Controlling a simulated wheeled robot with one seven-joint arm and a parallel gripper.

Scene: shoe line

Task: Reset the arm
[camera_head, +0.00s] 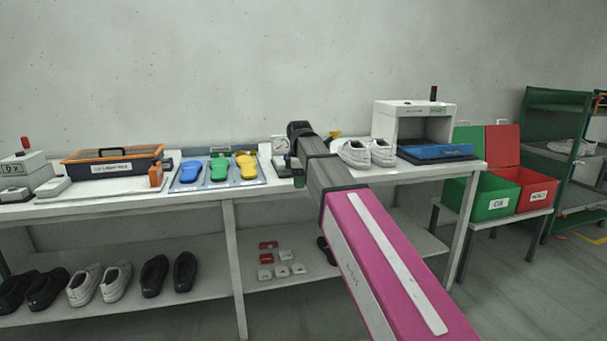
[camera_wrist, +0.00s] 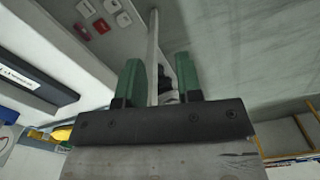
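My arm (camera_head: 385,255), with a pink link, reaches from the lower right toward the white workbench (camera_head: 345,180). My gripper (camera_wrist: 160,68) shows in the wrist view with two green fingers standing apart. I see nothing held between them; the dark thing seen through the gap appears to be beyond the fingers. In the head view one green fingertip (camera_head: 299,181) shows at the bench's front edge, left of the white shoes (camera_head: 366,153). The rest of the gripper is mostly hidden there by my arm.
A tray (camera_head: 262,181) of colored insoles and a black toolbox (camera_head: 112,162) lie left of my arm. A white machine (camera_head: 414,124) stands right. Green (camera_head: 494,202) and red (camera_head: 537,188) bins are farther right. Several shoes and small boxes (camera_head: 283,255) lie on the lower shelf.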

